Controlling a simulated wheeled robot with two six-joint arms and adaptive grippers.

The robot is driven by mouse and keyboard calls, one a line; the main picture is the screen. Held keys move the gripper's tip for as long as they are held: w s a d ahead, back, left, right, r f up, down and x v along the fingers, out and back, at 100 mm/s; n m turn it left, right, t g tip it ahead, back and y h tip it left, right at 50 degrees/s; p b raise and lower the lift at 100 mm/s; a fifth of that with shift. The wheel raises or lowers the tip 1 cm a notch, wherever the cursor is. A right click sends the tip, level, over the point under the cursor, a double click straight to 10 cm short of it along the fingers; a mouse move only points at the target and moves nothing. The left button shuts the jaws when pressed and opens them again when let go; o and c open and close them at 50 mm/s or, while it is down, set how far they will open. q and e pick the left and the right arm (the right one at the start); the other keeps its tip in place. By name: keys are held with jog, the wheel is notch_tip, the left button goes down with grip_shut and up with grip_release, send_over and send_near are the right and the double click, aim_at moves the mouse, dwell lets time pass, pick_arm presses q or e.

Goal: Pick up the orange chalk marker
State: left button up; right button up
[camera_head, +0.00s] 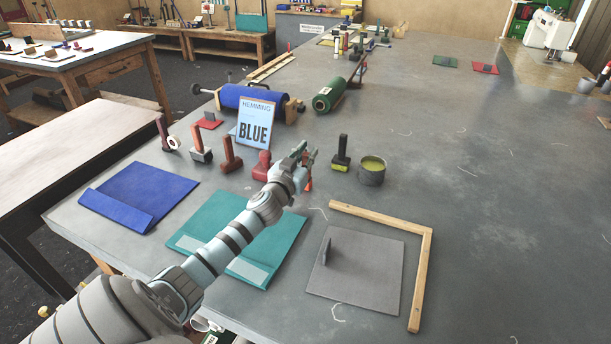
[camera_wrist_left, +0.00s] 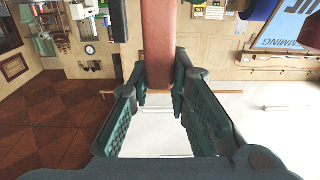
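The orange chalk marker (camera_head: 308,184) shows as a small orange-red upright piece just below my left gripper. In the left wrist view it is a reddish-brown shaft (camera_wrist_left: 159,45) coming in from the top, between the fingertips. My left gripper (camera_head: 306,156) reaches over the table from the left, and its two dark green fingers (camera_wrist_left: 160,92) lie against both sides of the marker's end. Most of the marker is hidden in the head view by the gripper. I cannot tell whether its lower end touches the table. My right gripper is not in view.
Left of the gripper stand a red-handled tool (camera_head: 262,166) and the blue hemming sign (camera_head: 256,123). A black-and-yellow tool (camera_head: 341,153) and a pot (camera_head: 371,171) stand to the right. Teal canvas (camera_head: 215,215) and a grey sheet (camera_head: 380,262) lie in front.

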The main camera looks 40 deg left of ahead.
pick_arm(q)
grip_shut()
jog(key=shift+r+p, duration=0.3)
jog(key=shift+r, duration=0.25)
notch_tip(320, 180, up, 6)
jog(key=p, duration=0.2)
jog(key=shift+w+r+p, duration=0.1)
jog(key=shift+r+p, duration=0.15)
jog(key=shift+p, duration=0.1)
notch_tip(320, 180, up, 12)
jog(key=p, duration=0.2)
jog(key=shift+r, duration=0.2)
